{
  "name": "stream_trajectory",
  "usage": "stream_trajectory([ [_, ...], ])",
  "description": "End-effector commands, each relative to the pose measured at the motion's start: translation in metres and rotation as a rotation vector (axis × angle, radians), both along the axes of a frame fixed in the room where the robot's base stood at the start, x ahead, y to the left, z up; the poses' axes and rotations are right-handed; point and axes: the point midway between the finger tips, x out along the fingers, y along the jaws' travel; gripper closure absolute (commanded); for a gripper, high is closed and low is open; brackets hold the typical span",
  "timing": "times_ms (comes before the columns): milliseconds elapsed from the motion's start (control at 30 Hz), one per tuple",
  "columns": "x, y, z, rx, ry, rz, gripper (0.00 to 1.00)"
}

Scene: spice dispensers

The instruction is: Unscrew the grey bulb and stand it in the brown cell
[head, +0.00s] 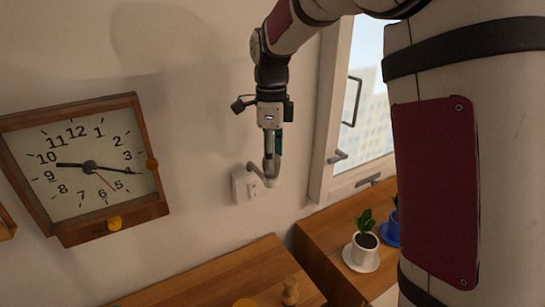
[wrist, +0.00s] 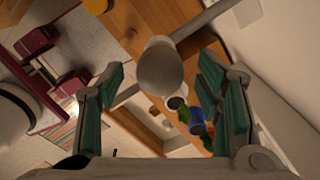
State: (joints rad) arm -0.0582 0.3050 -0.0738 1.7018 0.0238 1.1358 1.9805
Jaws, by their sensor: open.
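The grey bulb (wrist: 160,68) is a rounded grey shape at the end of a wall arm, just above the middle of the wrist view. My gripper (wrist: 160,95) is open, with its green-padded fingers apart on either side of the bulb. In the head view my gripper (head: 272,162) points down at the wall fixture (head: 243,187). There the fingers largely hide the bulb. I cannot tell whether a finger touches it. I cannot make out the brown cell in either view.
A wooden shelf (head: 220,282) runs below, with a small wooden peg (head: 290,291) and a yellow item (head: 245,303) on it. Potted plants in a white cup (head: 365,247) and a blue cup (head: 392,232) stand to the right. A clock (head: 85,166) hangs left. A window (head: 365,95) is right.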

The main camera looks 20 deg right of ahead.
Motion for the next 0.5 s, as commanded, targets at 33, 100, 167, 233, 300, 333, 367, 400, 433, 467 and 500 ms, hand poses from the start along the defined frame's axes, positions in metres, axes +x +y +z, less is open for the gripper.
stream_trajectory([
  [33, -0.0007, 0.0000, -0.0037, 0.000, 0.001, 0.000, 0.41],
  [100, -0.0006, 0.0001, -0.0072, 0.000, 0.001, 0.000, 0.41],
  [167, -0.0006, 0.0002, -0.0087, 0.000, 0.001, 0.000, 0.41],
  [233, -0.0004, 0.0001, -0.0095, 0.000, 0.001, 0.000, 0.41],
  [300, -0.0002, 0.0001, -0.0095, 0.000, 0.000, 0.000, 0.41],
  [333, -0.0002, 0.0001, -0.0095, 0.000, 0.000, 0.000, 0.41],
  [367, -0.0001, 0.0002, -0.0094, 0.000, 0.000, 0.000, 0.41],
  [400, -0.0001, 0.0002, -0.0094, 0.000, 0.000, 0.000, 0.41],
  [433, -0.0002, 0.0001, -0.0093, 0.000, 0.000, 0.000, 0.43],
  [467, -0.0002, 0.0001, -0.0093, 0.000, 0.000, 0.000, 0.50],
  [500, -0.0002, 0.0001, -0.0092, 0.000, 0.000, 0.000, 0.59],
])
